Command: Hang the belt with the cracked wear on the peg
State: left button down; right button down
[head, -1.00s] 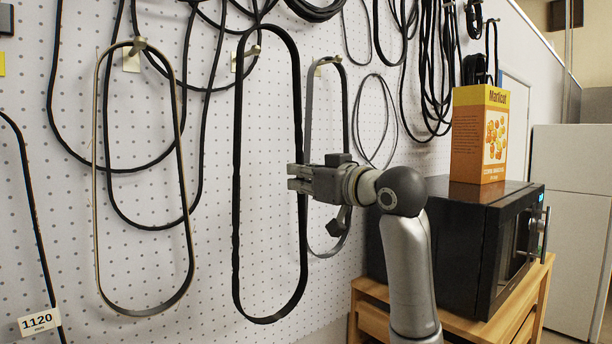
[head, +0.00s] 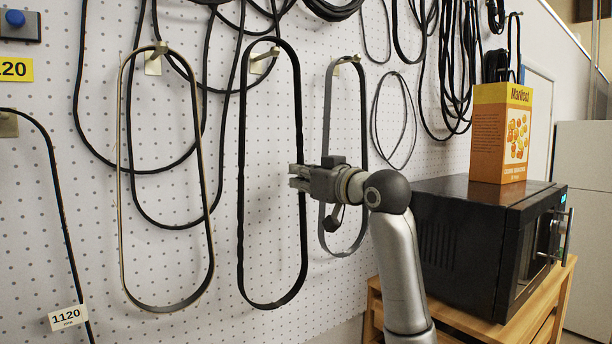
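A large black belt loop (head: 241,180) hangs upright in front of the pegboard wall. My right gripper (head: 297,178) is at the belt's right strand, its fingers around it and seemingly shut on it. A peg (head: 264,62) with a pale base plate shows inside the top of this loop. The loop's top passes just above the peg's tip; I cannot tell whether they touch. Cracked wear is too small to make out. My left gripper is not in view.
A thin brown-edged belt (head: 122,180) hangs on a peg at left, and a grey belt (head: 327,100) on one at right. A black microwave (head: 470,240) with an orange box (head: 489,135) on it stands right of my arm. Cables hang behind.

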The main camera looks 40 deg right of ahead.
jog(key=shift+w, duration=0.55)
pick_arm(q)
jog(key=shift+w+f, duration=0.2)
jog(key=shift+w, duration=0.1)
pick_arm(e)
jog(key=shift+w+d+f, duration=0.15)
jog(key=shift+w+f, duration=0.5)
jog(key=shift+f, duration=0.25)
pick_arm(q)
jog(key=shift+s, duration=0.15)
pick_arm(e)
jog(key=c, duration=1.6)
grip_release()
jog(key=shift+o, duration=0.2)
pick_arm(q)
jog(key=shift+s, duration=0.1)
pick_arm(e)
jog(key=s+a, duration=0.1)
jog(key=s, duration=1.1)
jog(key=shift+a, duration=0.15)
